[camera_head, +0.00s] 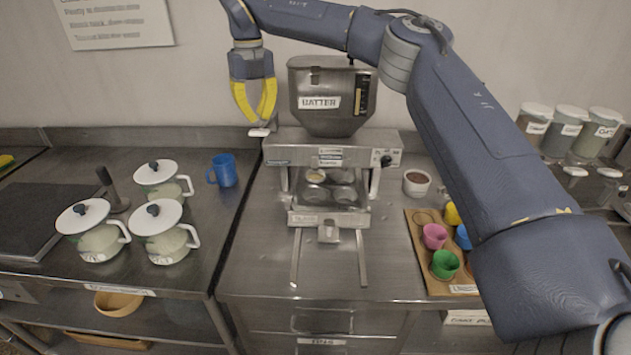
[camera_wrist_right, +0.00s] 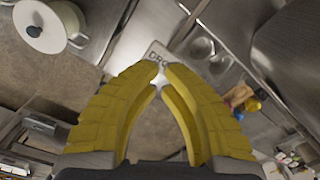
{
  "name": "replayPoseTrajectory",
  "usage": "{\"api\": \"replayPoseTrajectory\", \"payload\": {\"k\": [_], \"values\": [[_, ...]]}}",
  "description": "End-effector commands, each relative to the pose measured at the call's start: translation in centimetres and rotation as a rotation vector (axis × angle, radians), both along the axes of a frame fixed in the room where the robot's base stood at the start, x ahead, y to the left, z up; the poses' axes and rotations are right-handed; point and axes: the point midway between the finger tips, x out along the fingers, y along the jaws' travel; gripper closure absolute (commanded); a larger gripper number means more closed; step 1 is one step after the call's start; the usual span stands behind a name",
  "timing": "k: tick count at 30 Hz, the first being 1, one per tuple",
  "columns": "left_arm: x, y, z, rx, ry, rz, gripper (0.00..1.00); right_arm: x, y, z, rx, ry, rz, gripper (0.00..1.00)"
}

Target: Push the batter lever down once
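The batter machine (camera_head: 334,95) stands at the back of the middle counter, a steel hopper above a press-like body. Its lever ends in a pale flat paddle (camera_head: 260,132) at the machine's left side. In the right wrist view, the paddle (camera_wrist_right: 157,52) shows partly lettered "DRO" just beyond the fingertips. My right gripper (camera_head: 258,121) has yellow fingers pointing down, with tips brought together right above the paddle. I cannot tell whether they touch it. Nothing shows held between the fingers. My left gripper is in neither view.
A tray of cups (camera_head: 330,193) sits inside the machine. Left are a blue mug (camera_head: 223,170) and several white lidded pots (camera_head: 165,232). Right are a small bowl (camera_head: 416,183) and a wooden board (camera_head: 413,240) with coloured cups. My right arm crosses above the right counter.

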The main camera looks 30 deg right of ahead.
Motion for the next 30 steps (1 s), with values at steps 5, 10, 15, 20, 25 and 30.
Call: {"api": "replayPoseTrajectory", "payload": {"k": [5, 10, 15, 20, 25, 30], "values": [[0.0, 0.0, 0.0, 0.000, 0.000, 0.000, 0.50, 0.0, 0.0, 0.0, 0.000, 0.000, 0.000, 1.00], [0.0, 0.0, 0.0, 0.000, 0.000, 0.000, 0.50, 0.0, 0.0, 0.2, 0.000, -0.001, 0.000, 1.00], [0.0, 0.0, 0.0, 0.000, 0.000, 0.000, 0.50, 0.0, 0.0, 1.5, -0.001, -0.003, 0.000, 1.00], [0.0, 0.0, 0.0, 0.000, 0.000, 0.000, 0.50, 0.0, 0.0, 2.8, 0.000, -0.002, -0.001, 1.00], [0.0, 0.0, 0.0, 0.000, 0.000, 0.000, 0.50, 0.0, 0.0, 4.2, 0.000, -0.003, -0.001, 1.00], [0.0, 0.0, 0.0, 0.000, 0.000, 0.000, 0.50, 0.0, 0.0, 5.3, -0.001, -0.001, -0.001, 1.00]]}}
